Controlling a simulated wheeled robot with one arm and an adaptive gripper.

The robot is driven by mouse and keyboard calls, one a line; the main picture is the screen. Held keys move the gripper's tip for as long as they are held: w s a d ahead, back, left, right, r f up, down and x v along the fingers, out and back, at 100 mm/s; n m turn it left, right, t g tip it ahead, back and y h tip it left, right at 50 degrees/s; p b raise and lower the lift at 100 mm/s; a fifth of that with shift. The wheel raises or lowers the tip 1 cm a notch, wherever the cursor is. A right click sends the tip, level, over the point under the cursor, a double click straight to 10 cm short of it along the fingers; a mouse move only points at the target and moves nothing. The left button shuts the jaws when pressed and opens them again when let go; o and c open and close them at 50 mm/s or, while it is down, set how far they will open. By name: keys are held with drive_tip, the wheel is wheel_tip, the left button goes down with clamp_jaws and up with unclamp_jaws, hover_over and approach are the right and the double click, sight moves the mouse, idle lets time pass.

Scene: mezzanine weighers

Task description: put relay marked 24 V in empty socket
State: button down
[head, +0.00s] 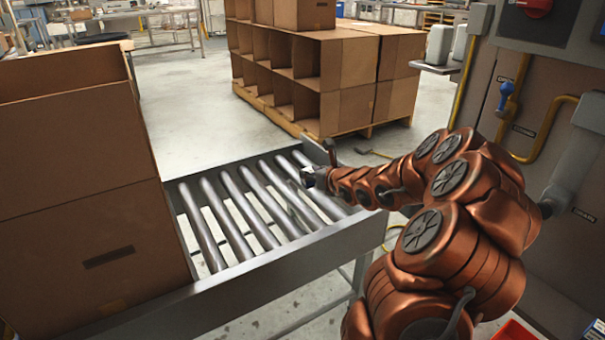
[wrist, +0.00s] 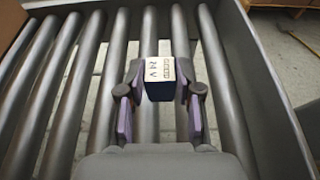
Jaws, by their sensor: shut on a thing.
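The relay (wrist: 160,72) is a small block with a white face and a dark blue lower part. Its face reads "24 V" in the wrist view. My gripper (wrist: 160,92) is shut on it, with one finger on each side, over the roller conveyor. In the head view my gripper (head: 318,175) is at the conveyor's right end, and the relay there is too small to make out clearly. I cannot make out an empty socket in either view.
The roller conveyor (head: 265,273) has raised side rails. A large cardboard box (head: 75,220) stands on its left part. A grey cabinet (head: 540,70) with yellow pipes and a blue-handled valve (head: 507,90) stands at right. More boxes (head: 340,85) are stacked behind. Several rollers are bare.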

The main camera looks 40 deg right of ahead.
drive_tip(key=w, duration=0.2)
drive_tip(key=w+d, duration=0.1)
drive_tip(key=w, duration=0.1)
drive_tip(key=w+d, duration=0.1)
drive_tip(key=w, duration=0.2)
drive_tip(key=shift+d+f, duration=0.1)
drive_tip(key=shift+f, duration=0.3)
drive_tip(key=shift+w+f+b, duration=0.1)
drive_tip(key=shift+f+b, duration=0.7)
drive_tip(key=shift+f, duration=0.85)
drive_tip(key=shift+f, duration=0.2)
drive_tip(key=c, duration=0.8)
unclamp_jaws()
drive_tip(key=shift+o, duration=0.2)
drive_tip(key=shift+r, duration=0.15)
